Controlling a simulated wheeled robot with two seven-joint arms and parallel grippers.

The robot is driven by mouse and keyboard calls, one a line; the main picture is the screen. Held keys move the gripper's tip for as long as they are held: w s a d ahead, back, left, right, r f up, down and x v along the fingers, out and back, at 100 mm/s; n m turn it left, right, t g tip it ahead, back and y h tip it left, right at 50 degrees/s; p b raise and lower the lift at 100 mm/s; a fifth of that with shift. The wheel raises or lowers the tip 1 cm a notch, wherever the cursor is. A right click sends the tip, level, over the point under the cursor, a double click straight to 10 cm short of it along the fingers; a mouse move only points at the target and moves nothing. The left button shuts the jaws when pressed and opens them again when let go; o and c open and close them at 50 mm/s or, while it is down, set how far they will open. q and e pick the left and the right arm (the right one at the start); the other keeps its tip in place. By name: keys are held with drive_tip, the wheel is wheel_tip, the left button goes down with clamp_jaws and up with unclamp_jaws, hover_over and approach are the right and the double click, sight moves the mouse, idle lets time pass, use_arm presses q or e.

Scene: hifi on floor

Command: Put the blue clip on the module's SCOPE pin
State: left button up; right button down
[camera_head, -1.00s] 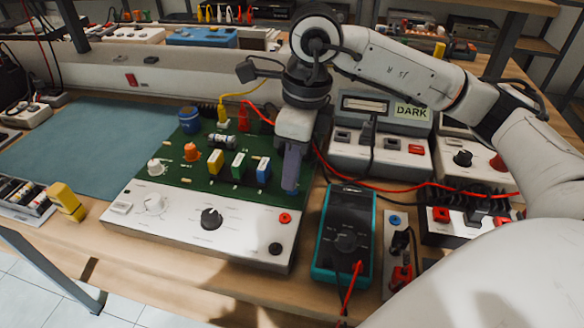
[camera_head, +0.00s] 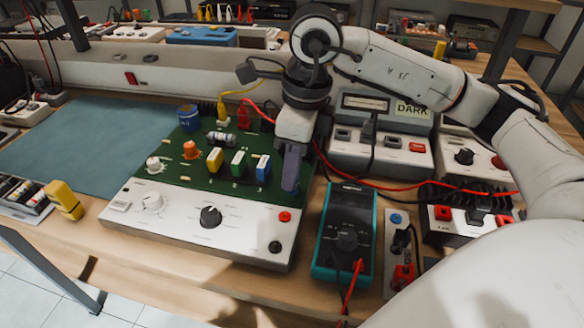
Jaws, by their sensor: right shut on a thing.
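The module (camera_head: 190,220) is a green board with a white front panel, lying on the wooden bench. My right gripper (camera_head: 290,188) points down over the board's right edge, beside a blue block component (camera_head: 263,169). It is shut on a narrow bluish-purple piece (camera_head: 290,166), which I take for the blue clip; the fingers and the piece are hard to tell apart. I cannot tell whether its lower end touches the board. The SCOPE pin cannot be made out. A yellow clip (camera_head: 222,106) and a red clip (camera_head: 243,116) with leads stand at the board's back. My left gripper is not in view.
A teal multimeter (camera_head: 344,240) lies right of the module, with a small socket strip (camera_head: 398,255) beside it. Red leads cross the bench behind them. A grey instrument marked DARK (camera_head: 380,135) stands behind. A blue-green mat (camera_head: 80,150) is clear on the left.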

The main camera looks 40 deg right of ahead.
drive_tip(key=shift+f+b, duration=0.35)
drive_tip(key=shift+f, duration=0.05)
idle(0.5)
drive_tip(key=c, duration=1.6)
unclamp_jaws()
drive_tip(key=r, duration=0.6)
drive_tip(key=s+r+p, duration=0.1)
drive_tip(key=r, duration=0.3)
drive_tip(key=shift+d+r, duration=0.1)
drive_tip(key=shift+d, duration=0.3)
